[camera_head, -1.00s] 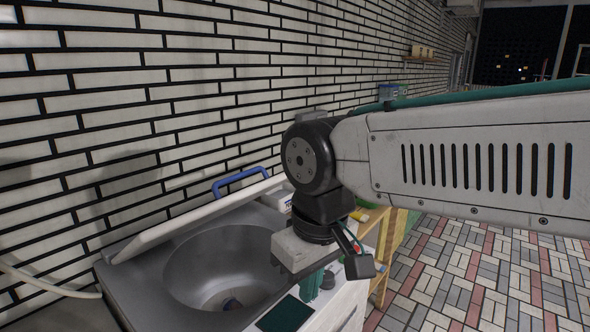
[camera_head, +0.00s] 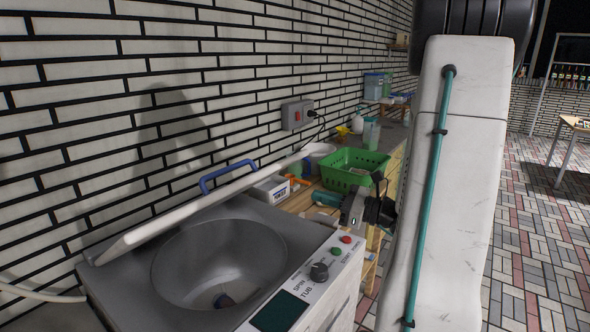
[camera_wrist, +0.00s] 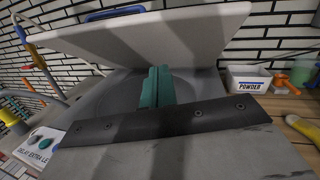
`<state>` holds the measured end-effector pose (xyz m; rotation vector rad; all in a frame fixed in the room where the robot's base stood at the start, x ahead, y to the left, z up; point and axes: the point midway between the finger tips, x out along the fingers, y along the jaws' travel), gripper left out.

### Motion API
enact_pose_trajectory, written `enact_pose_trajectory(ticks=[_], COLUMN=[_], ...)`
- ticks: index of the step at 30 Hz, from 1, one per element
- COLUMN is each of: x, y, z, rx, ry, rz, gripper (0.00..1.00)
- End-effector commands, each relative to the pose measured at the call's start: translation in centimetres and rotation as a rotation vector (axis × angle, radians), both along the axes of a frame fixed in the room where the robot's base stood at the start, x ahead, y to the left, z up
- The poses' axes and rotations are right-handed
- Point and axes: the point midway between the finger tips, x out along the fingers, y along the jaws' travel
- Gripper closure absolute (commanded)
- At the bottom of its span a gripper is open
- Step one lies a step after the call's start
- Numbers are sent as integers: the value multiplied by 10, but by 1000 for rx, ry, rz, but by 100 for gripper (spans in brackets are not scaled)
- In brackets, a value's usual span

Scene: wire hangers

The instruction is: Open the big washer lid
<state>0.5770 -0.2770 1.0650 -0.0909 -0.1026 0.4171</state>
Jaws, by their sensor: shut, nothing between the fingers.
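The washer (camera_head: 105,290) is a grey tub unit at lower left in the head view, with its round basin (camera_head: 250,245) exposed. Its white lid (camera_head: 190,208) stands tilted up along the wall side, a blue handle (camera_head: 228,176) on its upper edge. In the wrist view the lid (camera_wrist: 150,38) slants across the top, the blue handle (camera_wrist: 113,13) partly behind it. My gripper (camera_head: 322,198) is at the washer's far right corner, apart from the lid in the head view. Its teal fingers (camera_wrist: 156,88) are shut and empty, pointing toward the lid.
A white powder box (camera_head: 271,188), a green basket (camera_head: 352,170) and an orange-handled item (camera_head: 298,180) stand on the wooden shelf beyond the washer. A wall socket (camera_head: 297,114) is above. The control panel (camera_head: 320,270) edges the washer's right. Tiled floor (camera_head: 540,240) lies open at right.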

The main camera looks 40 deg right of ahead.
Motion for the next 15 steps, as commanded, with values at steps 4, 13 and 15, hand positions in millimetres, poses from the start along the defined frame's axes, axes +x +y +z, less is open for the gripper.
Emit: enact_pose_trajectory(ticks=[4, 13, 15], x=[-15, 10, 25], y=[-51, -56, -53], z=[-12, -10, -7], rx=[106, 131, 130], ry=[-33, -44, -43], rz=[-175, -214, -212], gripper=[100, 100, 100])
